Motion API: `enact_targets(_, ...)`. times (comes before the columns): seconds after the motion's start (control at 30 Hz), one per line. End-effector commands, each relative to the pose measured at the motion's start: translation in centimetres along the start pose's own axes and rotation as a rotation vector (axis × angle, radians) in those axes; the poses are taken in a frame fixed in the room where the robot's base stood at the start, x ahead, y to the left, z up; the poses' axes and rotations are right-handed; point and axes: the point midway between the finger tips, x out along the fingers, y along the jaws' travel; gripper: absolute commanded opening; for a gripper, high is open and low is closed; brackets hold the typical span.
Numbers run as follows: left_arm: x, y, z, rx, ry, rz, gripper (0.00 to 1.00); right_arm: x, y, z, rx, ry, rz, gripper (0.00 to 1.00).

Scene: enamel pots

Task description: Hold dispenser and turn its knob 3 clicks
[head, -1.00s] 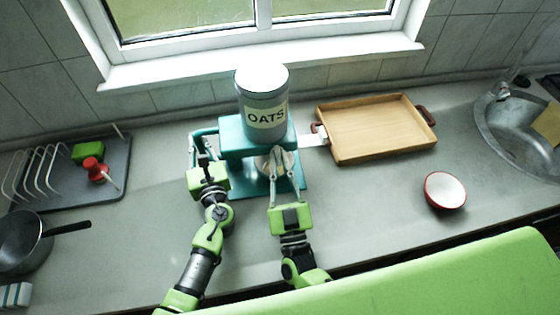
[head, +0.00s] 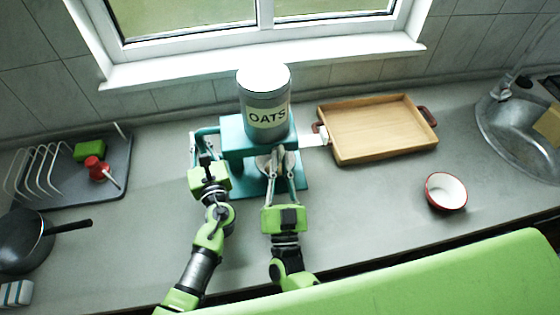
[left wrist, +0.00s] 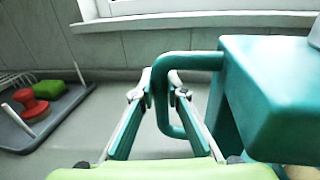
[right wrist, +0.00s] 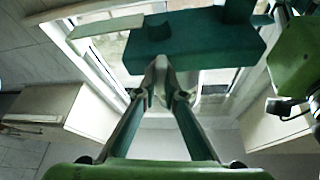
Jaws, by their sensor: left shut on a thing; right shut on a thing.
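The teal dispenser (head: 238,149) stands upright on the counter, topped by a grey canister labelled OATS (head: 265,90). My left gripper (head: 205,155) is shut on the teal side handle (left wrist: 196,62) at the dispenser's left; the left wrist view shows the handle bar between its fingers. My right gripper (head: 278,158) is in front of the dispenser, shut on the pale round knob (head: 263,163) below the teal head. The fingers cover much of the knob. In the right wrist view, the dispenser's underside (right wrist: 190,45) lies just beyond the fingertips.
A wooden tray (head: 347,154) lies right of the dispenser, and a red-rimmed bowl (head: 446,191) sits nearer the front. The sink (head: 500,135) is at far right. A dish rack (head: 75,188) and dark pan (head: 22,240) stand at left. The counter's front middle is clear.

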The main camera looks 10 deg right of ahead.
Motion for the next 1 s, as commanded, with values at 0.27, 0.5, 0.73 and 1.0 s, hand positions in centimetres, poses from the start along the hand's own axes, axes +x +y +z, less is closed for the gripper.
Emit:
enact_targets(0.27, 0.1, 0.0, 0.2, -0.001, -0.003, 0.0, 0.0, -0.2, 0.0, 0.2, -0.002, -0.007, -0.001, 0.26)
enact_targets(0.5, 0.1, 0.0, 0.2, -0.001, -0.003, 0.0, 0.0, -0.2, 0.0, 0.1, -0.002, -0.004, -0.001, 0.26)
enact_targets(0.73, 0.1, 0.0, 0.1, -0.001, -0.002, 0.001, 0.0, -3.1, -0.1, -0.3, -0.001, -0.011, 0.0, 0.26)
enact_targets(1.0, 0.0, 0.0, 0.1, -0.001, -0.002, 0.0, 0.0, -8.7, -0.7, -2.6, -0.001, -0.01, 0.0, 0.26)
